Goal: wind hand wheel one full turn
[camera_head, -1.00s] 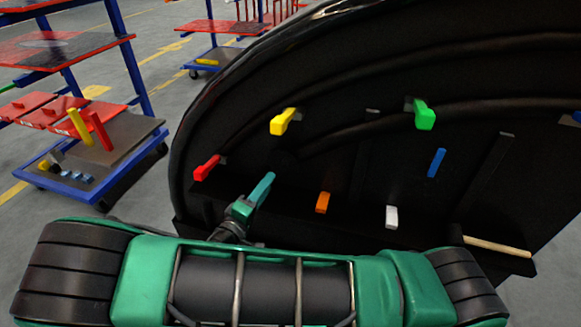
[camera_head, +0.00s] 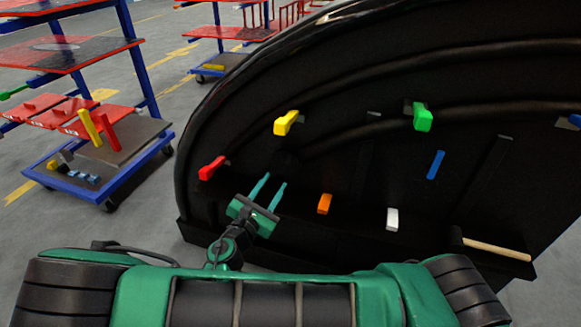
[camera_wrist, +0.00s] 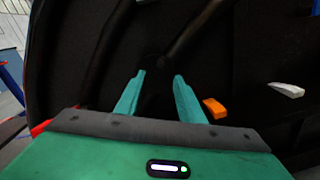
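My gripper (camera_head: 274,182) is open and empty in front of the black curved nosecone panel (camera_head: 345,140), with its two green fingers apart. In the wrist view, my gripper (camera_wrist: 158,78) points at the dark panel. No hand wheel stands out clearly.
Red (camera_head: 212,168), yellow (camera_head: 287,122), green (camera_head: 422,117), orange (camera_head: 324,204), white (camera_head: 392,218) and blue (camera_head: 435,165) handles dot the panel. A wooden bar (camera_head: 497,248) is at lower right. A blue-framed cart (camera_head: 75,200) stands at left on open grey floor.

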